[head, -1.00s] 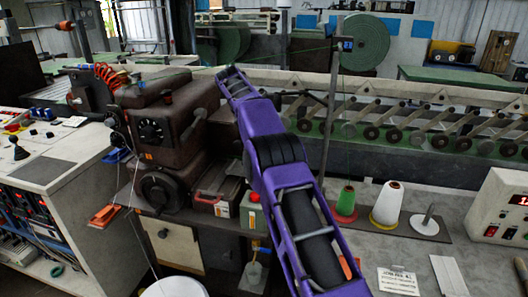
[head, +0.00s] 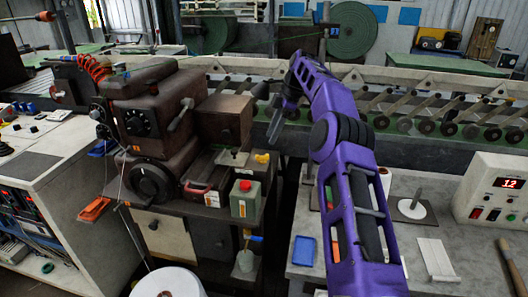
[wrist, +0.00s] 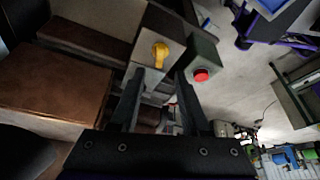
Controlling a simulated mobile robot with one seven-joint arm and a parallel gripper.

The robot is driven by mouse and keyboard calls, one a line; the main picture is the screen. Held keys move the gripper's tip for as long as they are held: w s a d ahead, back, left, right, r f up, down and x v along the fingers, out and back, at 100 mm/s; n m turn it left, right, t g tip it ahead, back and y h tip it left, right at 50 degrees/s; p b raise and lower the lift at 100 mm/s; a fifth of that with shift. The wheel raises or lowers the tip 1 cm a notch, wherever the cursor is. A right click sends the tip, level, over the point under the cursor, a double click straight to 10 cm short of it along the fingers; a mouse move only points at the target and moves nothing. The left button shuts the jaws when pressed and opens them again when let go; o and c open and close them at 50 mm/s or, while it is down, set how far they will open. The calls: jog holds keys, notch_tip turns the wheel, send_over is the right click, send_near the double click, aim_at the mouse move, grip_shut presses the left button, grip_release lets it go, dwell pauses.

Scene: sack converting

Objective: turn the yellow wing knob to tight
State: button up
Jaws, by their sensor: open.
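The knob lies just beyond the fingertips. Any tight marking is too small to read.
The brown machine (head: 162,115) with its square housing (head: 224,118) stands close left of my gripper. A grey table (head: 430,235) with a control box (head: 492,190) is at right. A dark gap separates machine and table.

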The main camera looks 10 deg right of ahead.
aim_at(263, 155)
jog(key=b+x, duration=0.2)
jog(key=x, duration=0.5)
jog(key=shift+a+f, duration=0.15)
jog(key=shift+c, duration=0.2)
grip_shut()
